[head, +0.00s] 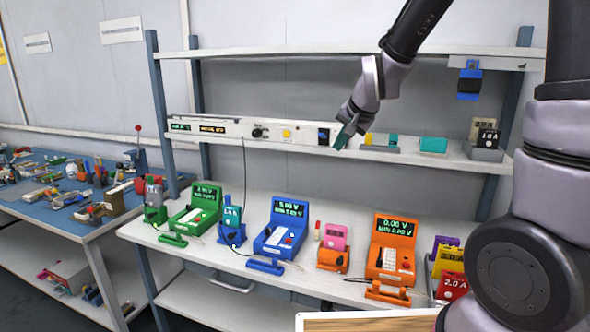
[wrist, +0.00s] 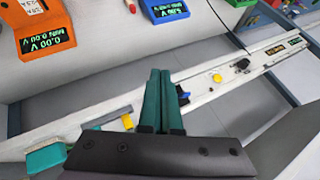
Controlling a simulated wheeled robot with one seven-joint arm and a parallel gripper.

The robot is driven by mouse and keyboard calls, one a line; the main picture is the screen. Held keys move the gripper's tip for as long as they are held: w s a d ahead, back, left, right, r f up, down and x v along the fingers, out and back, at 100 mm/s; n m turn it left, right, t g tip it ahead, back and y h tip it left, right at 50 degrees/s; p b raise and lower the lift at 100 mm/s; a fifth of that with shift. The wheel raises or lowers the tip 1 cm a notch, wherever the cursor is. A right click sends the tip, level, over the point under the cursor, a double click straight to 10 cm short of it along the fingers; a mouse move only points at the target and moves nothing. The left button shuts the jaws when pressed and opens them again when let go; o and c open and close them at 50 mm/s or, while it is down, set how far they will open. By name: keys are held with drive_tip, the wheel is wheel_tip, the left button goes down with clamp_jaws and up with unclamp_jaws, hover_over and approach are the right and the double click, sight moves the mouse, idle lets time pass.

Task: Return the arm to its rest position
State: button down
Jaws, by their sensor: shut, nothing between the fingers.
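My gripper (head: 345,132) is raised in front of the middle shelf, near the right end of the long white instrument panel. Its teal fingers are together with nothing between them. In the wrist view the shut fingers (wrist: 160,95) point over the shelf edge toward the meters below. My arm (head: 385,75) reaches in from the upper right and bends down to the gripper.
The middle shelf (head: 410,157) holds a teal block (head: 433,145) and a 1.0 A unit (head: 487,142). Below stand a green meter (head: 198,205), a blue meter (head: 280,228) and an orange meter (head: 391,250). A cluttered blue bench (head: 60,225) is at left.

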drive_tip(key=s+d+r, duration=0.4)
drive_tip(key=s, duration=0.3)
drive_tip(key=s+d+r+n, duration=0.1)
drive_tip(key=s+d+r, duration=0.3)
drive_tip(key=s, duration=0.3)
drive_tip(key=s+d+r+h, duration=0.1)
drive_tip(key=s+d+r, duration=0.3)
drive_tip(key=s, duration=0.4)
drive_tip(key=shift+d+r, duration=0.25)
drive_tip(key=shift+d, duration=0.15)
